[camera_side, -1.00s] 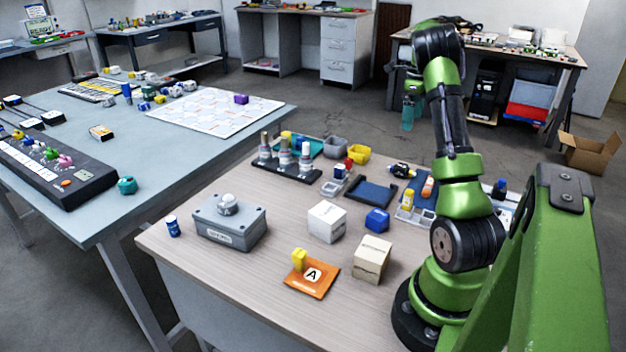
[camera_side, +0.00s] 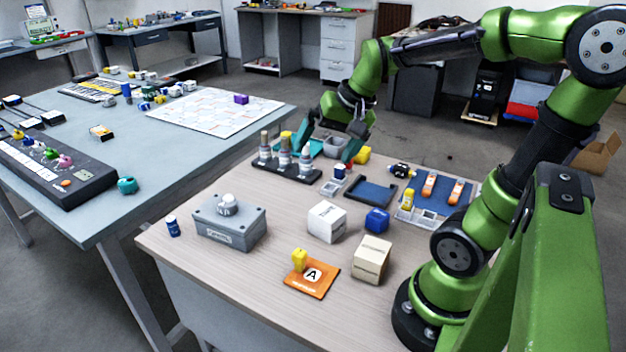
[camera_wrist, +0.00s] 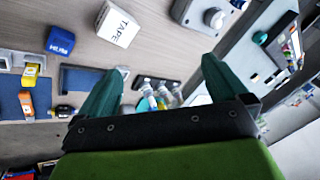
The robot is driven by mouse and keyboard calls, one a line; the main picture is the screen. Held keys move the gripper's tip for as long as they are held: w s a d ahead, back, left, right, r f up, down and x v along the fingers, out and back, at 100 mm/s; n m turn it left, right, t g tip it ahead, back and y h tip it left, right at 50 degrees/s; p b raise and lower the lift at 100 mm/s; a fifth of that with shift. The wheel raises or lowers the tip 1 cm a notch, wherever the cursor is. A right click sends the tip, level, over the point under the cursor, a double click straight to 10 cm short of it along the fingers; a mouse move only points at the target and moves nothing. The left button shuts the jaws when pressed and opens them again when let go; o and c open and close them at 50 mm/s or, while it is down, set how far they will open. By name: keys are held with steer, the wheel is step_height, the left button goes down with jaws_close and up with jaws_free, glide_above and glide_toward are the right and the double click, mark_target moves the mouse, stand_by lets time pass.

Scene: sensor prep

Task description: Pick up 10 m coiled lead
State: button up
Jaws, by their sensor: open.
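I cannot pick out a coiled lead with certainty in either view.
Bottles stand in a dark rack (camera_side: 285,169) left of my gripper.

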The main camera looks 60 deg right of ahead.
steer(key=s+a+n+t+y, duration=0.1)
steer(key=s+a+n, duration=0.3)
steer(key=a, duration=0.6)
steer(key=shift+s+a+r+n, duration=0.25)
steer(key=shift+s+n, duration=0.15)
steer(key=shift+n, duration=0.1)
steer(key=shift+s+a+r+n+t+y, duration=0.2)
steer(key=shift+a+r+n+t, duration=0.1)
steer(key=shift+a, duration=0.15)
steer(key=shift+s+a+r+n+t+y, duration=0.1)
steer(key=shift+s+a+r+n+t, duration=0.15)
steer(key=shift+a, duration=0.2)
steer(key=shift+c, duration=1.4)
steer(key=shift+w, duration=0.1)
